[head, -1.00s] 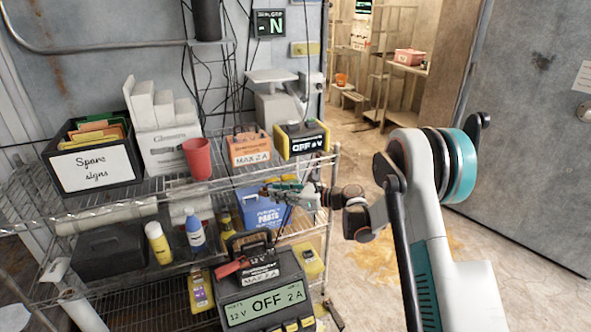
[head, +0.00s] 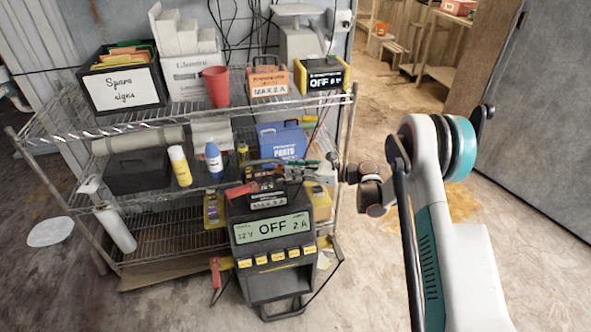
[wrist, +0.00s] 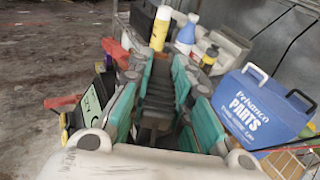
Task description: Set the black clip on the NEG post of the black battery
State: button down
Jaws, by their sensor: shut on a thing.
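The black battery (head: 268,200), with a MAX 2 A label, sits on top of the dark charger (head: 273,260), whose screen reads OFF, 12 V, 2 A. A red clip (head: 241,190) is at the battery's left side. My gripper (head: 303,168) is over the battery's right side, close above its top. In the wrist view its teal fingers are closed around a dark ribbed thing, the black clip (wrist: 160,88). The NEG post is hidden behind the gripper, and I cannot tell whether the clip touches it.
Behind is a wire shelf (head: 60,205) with a blue parts box (head: 282,141), an orange battery (head: 268,82), a yellow-black unit (head: 322,78), a red cup (head: 216,87) and bottles. Cables hang beside the charger. Open floor lies to the right.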

jog(key=shift+f+b, duration=0.45)
jog(key=shift+f, duration=1.55)
jog(key=shift+f, duration=1.35)
jog(key=c, duration=1.4)
grip_release()
jog(key=shift+d, duration=0.15)
jog(key=v, duration=1.1)
jog(key=shift+s+d, duration=0.2)
jog(key=shift+d, duration=0.1)
